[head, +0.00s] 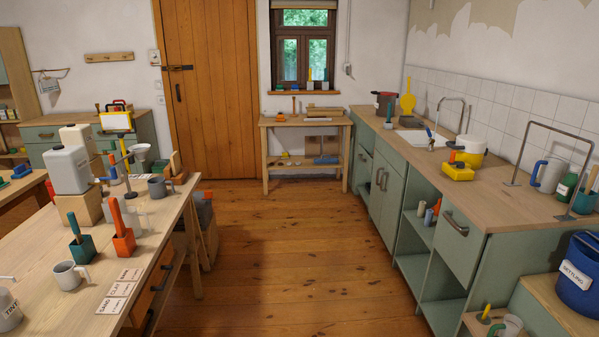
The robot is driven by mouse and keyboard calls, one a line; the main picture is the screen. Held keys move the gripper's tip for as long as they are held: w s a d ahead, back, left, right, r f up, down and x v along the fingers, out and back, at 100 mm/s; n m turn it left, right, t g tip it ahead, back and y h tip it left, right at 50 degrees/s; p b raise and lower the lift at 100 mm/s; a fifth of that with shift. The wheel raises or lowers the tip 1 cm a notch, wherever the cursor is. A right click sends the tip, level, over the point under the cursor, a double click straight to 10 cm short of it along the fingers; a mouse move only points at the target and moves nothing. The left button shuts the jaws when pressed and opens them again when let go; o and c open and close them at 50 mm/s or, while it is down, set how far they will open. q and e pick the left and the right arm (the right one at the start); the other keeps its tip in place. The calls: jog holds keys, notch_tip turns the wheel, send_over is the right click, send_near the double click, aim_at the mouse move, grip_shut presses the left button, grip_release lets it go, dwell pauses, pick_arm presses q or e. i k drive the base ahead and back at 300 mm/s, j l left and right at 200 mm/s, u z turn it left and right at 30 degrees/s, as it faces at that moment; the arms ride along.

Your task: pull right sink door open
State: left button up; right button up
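The sink (421,139) is set in the wooden counter along the right wall, with a grey tap (447,112) behind it. Below it is a green cabinet with a pair of doors, both looking shut. The right sink door (392,207) is the nearer one. Its dark handle (384,181) sits close beside the left door's handle (379,176), near the top where the two doors meet. Neither of my grippers shows in the head view, and nothing is seen touching the doors.
The wooden floor (300,245) is clear in the middle. The workbench (60,245) with pots and tools is on the left. Open shelves (413,235) and a drawer (459,240) are nearer than the doors. A small bench (307,122) stands under the window.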

aim_at(394, 185)
jog(key=i+z, duration=0.15)
jog(key=i, duration=0.85)
jog(key=i+j+z, duration=0.1)
jog(key=i, duration=0.9)
jog(key=j, duration=0.1)
